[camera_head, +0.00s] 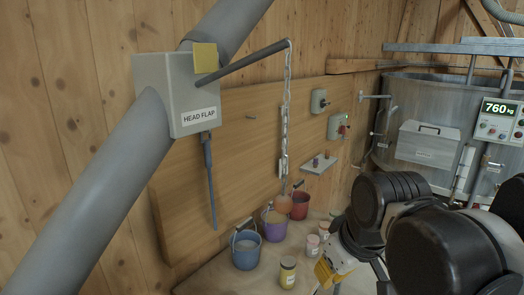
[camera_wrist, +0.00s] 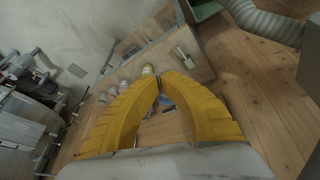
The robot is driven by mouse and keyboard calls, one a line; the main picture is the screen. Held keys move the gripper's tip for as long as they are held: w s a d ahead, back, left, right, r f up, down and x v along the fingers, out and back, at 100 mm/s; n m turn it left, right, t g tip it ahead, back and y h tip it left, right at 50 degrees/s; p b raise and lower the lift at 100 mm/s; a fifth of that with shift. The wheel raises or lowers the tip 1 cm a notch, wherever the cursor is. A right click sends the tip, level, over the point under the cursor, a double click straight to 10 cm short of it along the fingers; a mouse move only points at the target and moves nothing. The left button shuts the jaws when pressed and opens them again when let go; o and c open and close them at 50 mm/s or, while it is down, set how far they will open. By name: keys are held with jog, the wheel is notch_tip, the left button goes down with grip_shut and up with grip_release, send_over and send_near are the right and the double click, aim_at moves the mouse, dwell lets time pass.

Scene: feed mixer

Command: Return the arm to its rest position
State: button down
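My arm is folded in the lower right of the head view, with its dark joints close to the camera. My gripper (camera_head: 330,272) shows there as a yellow part below the wrist, partly cut off by my arm. In the wrist view the two yellow fingers of my gripper (camera_wrist: 159,82) curve inward and their tips meet. Nothing is held between them; the floor and small bluish things show through the gap behind the tips.
A grey head flap box (camera_head: 185,95) with a lever and hanging chain is on the left. Several buckets, including a blue bucket (camera_head: 246,248), and a yellow jar (camera_head: 287,272) stand below the wooden board. A metal mixer tank (camera_head: 420,90) with a display panel (camera_head: 498,121) stands right.

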jog(key=s+d+f+m+t+b, duration=0.1)
jog(key=s+d+f+m+b, duration=0.1)
jog(key=f+b, duration=0.6)
jog(key=s+d+f+m+t+h+b, duration=0.1)
jog(key=s+d+f+m+b, duration=0.2)
jog(key=f+b, duration=0.5)
notch_tip(320, 180, down, 9)
jog(key=shift+s+d+f+t, duration=0.2)
jog(key=shift+s+d+t, duration=0.05)
jog(key=shift+d+t, duration=0.15)
